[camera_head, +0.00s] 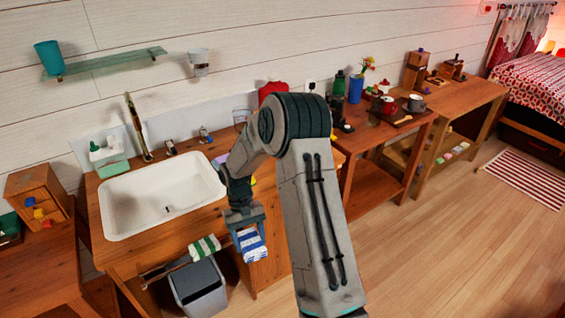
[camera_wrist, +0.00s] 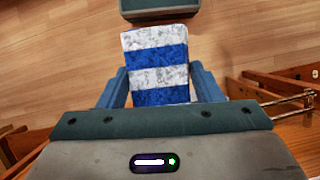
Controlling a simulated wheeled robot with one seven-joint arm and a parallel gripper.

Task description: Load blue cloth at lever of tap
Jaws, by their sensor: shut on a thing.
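The blue cloth, blue-and-white striped, hangs from my gripper (camera_head: 246,222) in front of the counter's front edge, right of the sink (camera_head: 165,194). The cloth (camera_head: 252,245) also fills the middle of the wrist view (camera_wrist: 158,58), between the two fingers of my gripper (camera_wrist: 160,86), which is shut on it. A tall, slim brass-coloured fixture (camera_head: 137,127) stands at the sink's back left; it looks like the tap. I cannot make out its lever clearly. Small fittings (camera_head: 205,135) stand behind the sink.
A green-and-white striped cloth (camera_head: 205,247) hangs on a rail at the counter front, left of my gripper. A grey bin (camera_head: 199,287) stands below it. A soap dispenser (camera_head: 108,157) sits at the sink's back left corner.

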